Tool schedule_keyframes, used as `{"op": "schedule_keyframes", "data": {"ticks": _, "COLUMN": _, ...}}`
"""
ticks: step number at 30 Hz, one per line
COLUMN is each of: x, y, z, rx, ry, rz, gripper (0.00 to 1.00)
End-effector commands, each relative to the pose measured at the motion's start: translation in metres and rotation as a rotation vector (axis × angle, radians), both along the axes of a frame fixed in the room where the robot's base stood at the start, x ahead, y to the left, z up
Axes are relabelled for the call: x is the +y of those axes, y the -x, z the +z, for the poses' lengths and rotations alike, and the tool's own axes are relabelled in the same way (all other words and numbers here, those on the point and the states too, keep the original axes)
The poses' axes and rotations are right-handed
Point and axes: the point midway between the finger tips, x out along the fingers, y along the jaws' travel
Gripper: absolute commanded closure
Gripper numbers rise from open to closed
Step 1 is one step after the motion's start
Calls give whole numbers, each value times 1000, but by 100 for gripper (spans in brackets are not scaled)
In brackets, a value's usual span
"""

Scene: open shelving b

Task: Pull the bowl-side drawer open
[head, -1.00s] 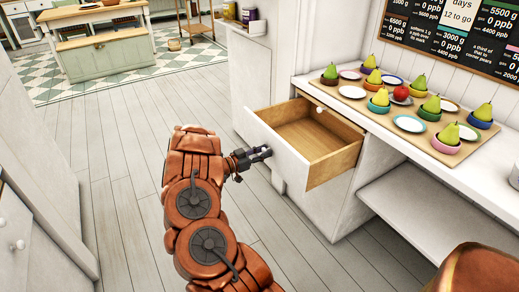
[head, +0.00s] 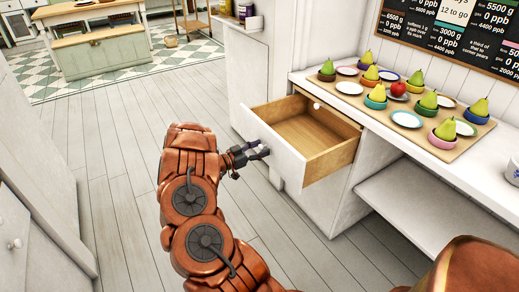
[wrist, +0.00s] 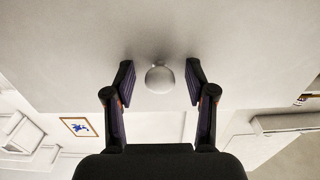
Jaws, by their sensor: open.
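The drawer (head: 275,144) below the counter with the bowls stands well out of its cabinet, and its wooden inside (head: 310,128) looks empty. My gripper (head: 264,152) is in front of the drawer's white front, near its middle. In the wrist view, the round pale knob (wrist: 159,78) sits between the tips of my two open fingers (wrist: 160,82), with a gap on each side. In the head view the knob is hidden behind my gripper.
The counter (head: 380,118) above holds a wooden board with several bowls of pears, plates and a red apple (head: 398,88). An open shelf (head: 430,210) is at the lower right. Bare floor (head: 120,190) lies left of my arm. A green island (head: 95,50) stands far back.

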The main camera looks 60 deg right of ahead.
Motion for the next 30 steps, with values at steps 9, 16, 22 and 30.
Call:
{"op": "schedule_keyframes", "data": {"ticks": 9, "x": 27, "y": -16, "z": 0, "rx": 0, "ry": -1, "rz": 3, "gripper": 45}}
{"op": "schedule_keyframes", "data": {"ticks": 16, "x": 59, "y": -34, "z": 0, "rx": -1, "ry": 0, "rz": 6, "gripper": 45}}
{"op": "schedule_keyframes", "data": {"ticks": 22, "x": 85, "y": -47, "z": 0, "rx": -1, "ry": 0, "rz": 3, "gripper": 45}}
{"op": "schedule_keyframes", "data": {"ticks": 30, "x": 103, "y": -56, "z": 0, "rx": 1, "ry": 0, "rz": 1, "gripper": 45}}
